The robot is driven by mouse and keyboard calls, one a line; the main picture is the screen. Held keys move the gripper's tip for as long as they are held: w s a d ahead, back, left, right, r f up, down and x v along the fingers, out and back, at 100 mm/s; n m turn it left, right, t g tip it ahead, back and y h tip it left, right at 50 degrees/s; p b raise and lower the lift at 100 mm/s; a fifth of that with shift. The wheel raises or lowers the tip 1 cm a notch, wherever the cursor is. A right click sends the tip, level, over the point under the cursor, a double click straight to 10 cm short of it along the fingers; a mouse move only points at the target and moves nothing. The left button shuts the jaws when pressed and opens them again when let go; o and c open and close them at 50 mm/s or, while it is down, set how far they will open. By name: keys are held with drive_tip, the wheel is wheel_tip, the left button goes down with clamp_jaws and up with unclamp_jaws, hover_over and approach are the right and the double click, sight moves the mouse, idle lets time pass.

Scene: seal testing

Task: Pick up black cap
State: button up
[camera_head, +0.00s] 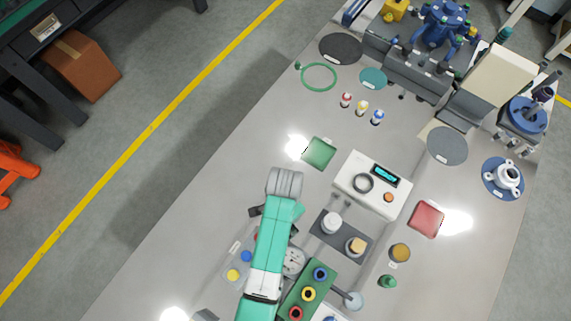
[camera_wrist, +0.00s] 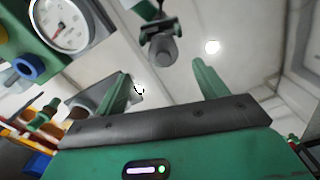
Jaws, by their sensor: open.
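I cannot surely pick out a black cap in either view. In the wrist view a dark grey rounded part (camera_wrist: 161,47) with a green piece lies beyond my gripper (camera_wrist: 162,82); I cannot tell whether it is the cap. My gripper's two green fingers are apart, with no object clearly held between them. In the head view my arm hides the gripper and part of the table. A clear tray beside my arm holds a yellow cap (camera_head: 233,274) and a blue cap (camera_head: 246,256); a bit of red shows near them.
A green block (camera_head: 308,293) with coloured rings stands right of my arm. A dark plate (camera_head: 328,242) with white and tan-topped pieces, a white instrument box (camera_head: 372,185) and a green pad (camera_head: 319,153) are nearby. A gauge (camera_wrist: 62,23) shows in the wrist view. The table's left strip is clear.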

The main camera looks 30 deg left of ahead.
drive_tip(key=f, duration=0.3)
drive_tip(key=f+b, duration=0.1)
drive_tip(key=f, duration=0.2)
drive_tip(key=shift+w+a+f+b, duration=0.2)
drive_tip(key=shift+f+b, duration=0.1)
drive_tip(key=shift+f, duration=0.1)
drive_tip(key=c, duration=1.1)
